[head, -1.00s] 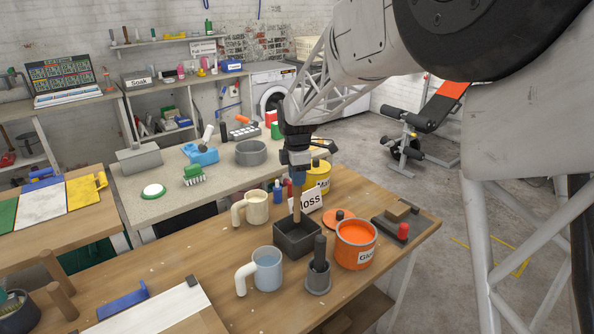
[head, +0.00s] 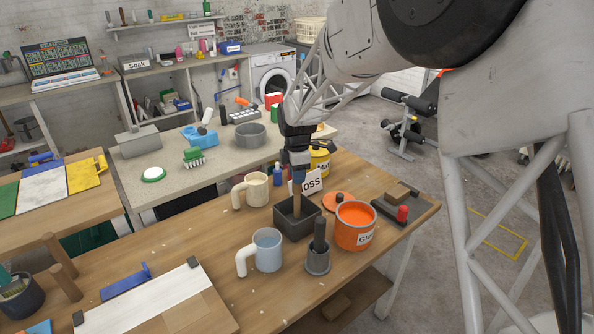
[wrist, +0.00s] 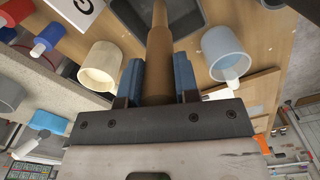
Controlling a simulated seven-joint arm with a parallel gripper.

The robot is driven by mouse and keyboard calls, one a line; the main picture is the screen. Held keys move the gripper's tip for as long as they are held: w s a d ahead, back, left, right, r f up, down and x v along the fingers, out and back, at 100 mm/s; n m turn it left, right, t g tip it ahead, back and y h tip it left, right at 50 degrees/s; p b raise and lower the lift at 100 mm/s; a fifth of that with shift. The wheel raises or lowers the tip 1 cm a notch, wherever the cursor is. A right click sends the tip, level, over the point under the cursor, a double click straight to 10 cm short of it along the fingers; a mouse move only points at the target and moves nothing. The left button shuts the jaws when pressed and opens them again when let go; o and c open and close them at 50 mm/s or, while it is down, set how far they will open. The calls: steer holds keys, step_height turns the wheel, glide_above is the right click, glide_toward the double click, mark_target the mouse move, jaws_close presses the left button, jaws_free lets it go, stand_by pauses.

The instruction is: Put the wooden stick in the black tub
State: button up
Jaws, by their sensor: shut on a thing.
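The wooden stick (head: 295,199) is upright between the fingers of my gripper (head: 296,166). In the wrist view the stick (wrist: 158,60) runs between the two blue fingers of my gripper (wrist: 158,82), which are shut on it. The black tub (head: 281,227) is a square open box on the wooden table. The stick's lower end is at the tub's opening in the head view; I cannot tell whether it touches the bottom. The tub also shows in the wrist view (wrist: 193,22), beyond the stick's far end.
A cream mug (head: 256,188) and a pale blue mug (head: 267,249) stand left and front of the tub. An orange can (head: 355,229), a grey pot with a dark handle (head: 318,260) and a sign (head: 313,182) stand close around it.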

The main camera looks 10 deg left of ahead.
steer(key=shift+f, duration=0.1)
steer(key=o, duration=1)
steer(key=shift+r, duration=3.9)
